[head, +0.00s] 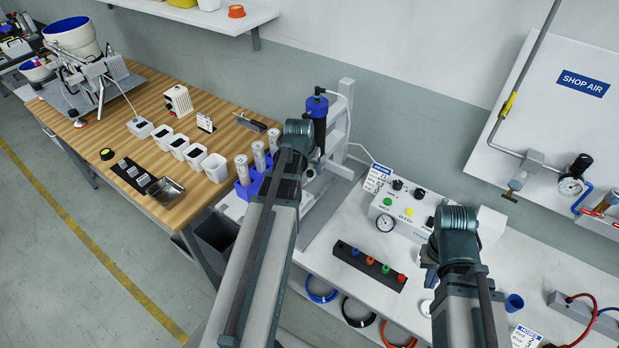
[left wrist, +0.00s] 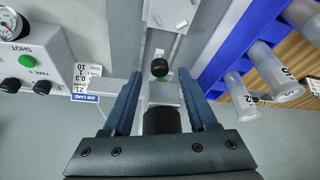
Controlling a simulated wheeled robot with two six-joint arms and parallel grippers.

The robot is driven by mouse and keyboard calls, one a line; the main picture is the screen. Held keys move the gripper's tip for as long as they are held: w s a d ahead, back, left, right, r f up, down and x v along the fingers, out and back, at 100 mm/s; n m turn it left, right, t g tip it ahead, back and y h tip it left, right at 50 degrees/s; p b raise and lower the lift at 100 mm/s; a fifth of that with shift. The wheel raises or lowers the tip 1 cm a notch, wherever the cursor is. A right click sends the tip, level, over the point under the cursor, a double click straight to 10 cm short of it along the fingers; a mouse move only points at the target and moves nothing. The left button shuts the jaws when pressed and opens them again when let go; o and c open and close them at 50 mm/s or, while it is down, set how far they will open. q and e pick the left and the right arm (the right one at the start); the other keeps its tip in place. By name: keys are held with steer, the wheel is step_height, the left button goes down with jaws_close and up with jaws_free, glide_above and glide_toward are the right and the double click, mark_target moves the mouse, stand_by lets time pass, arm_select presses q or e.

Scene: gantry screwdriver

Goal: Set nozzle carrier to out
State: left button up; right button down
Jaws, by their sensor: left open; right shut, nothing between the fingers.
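A stand (head: 340,125) with a blue-and-black cylinder (head: 316,118) rises at the back of the white bench. My left arm reaches up to it, and its wrist hides the lower part. In the left wrist view my left gripper (left wrist: 160,82) is open. A round black knob (left wrist: 160,67) on a light metal part (left wrist: 165,95) lies in line with the gap between its fingers. A dark cylinder (left wrist: 160,121) shows nearer, between the finger bases. I cannot tell which part is the nozzle carrier. My right gripper (head: 431,278) is shut and empty above the bench, partly hidden by its wrist.
A control box (head: 408,214) with a gauge and buttons stands right of the stand. A dark strip with coloured caps (head: 369,265) lies in front of it. A blue rack (head: 245,187) holding clear tubes is left of the stand. A job card (head: 378,178) stands near the box.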

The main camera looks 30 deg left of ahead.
arm_select(q)
steer(key=shift+w+f+b, duration=0.25)
steer(key=shift+f+b, duration=0.05)
steer(key=shift+f, duration=0.35)
jaws_close()
stand_by(1.0)
